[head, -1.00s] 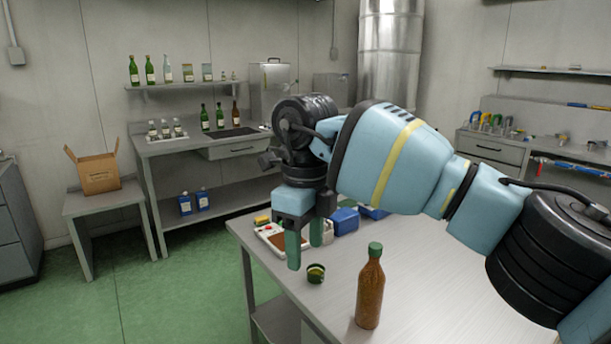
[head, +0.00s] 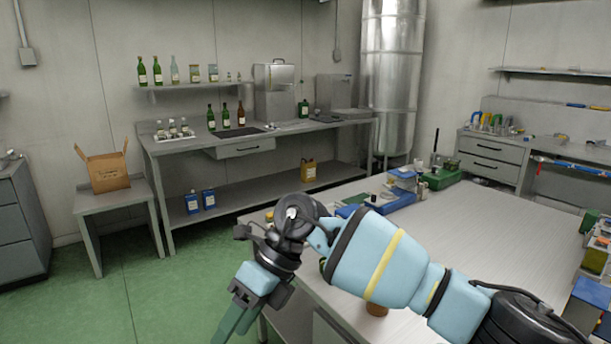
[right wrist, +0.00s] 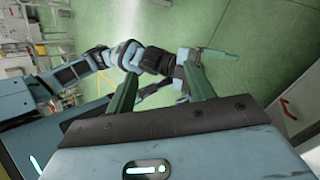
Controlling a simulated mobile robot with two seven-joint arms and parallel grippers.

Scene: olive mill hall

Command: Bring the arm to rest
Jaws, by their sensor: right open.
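My right arm comes in from the right across the head view. Its gripper (head: 232,322) points down and left over the green floor, off the near left edge of the metal table (head: 470,235). In the right wrist view the green fingers (right wrist: 160,82) stand wide apart with nothing between them. My left arm shows beyond them in the right wrist view; its gripper (right wrist: 172,88) is partly hidden behind a finger and unclear. On the table, a brown bottle (head: 377,309) is mostly hidden behind my right arm.
A blue and grey device (head: 396,197) and a green one (head: 440,178) stand at the table's far edge. Boxes (head: 598,250) stand at its right. A cardboard box (head: 108,172) sits on a side table at left. Open floor lies below the gripper.

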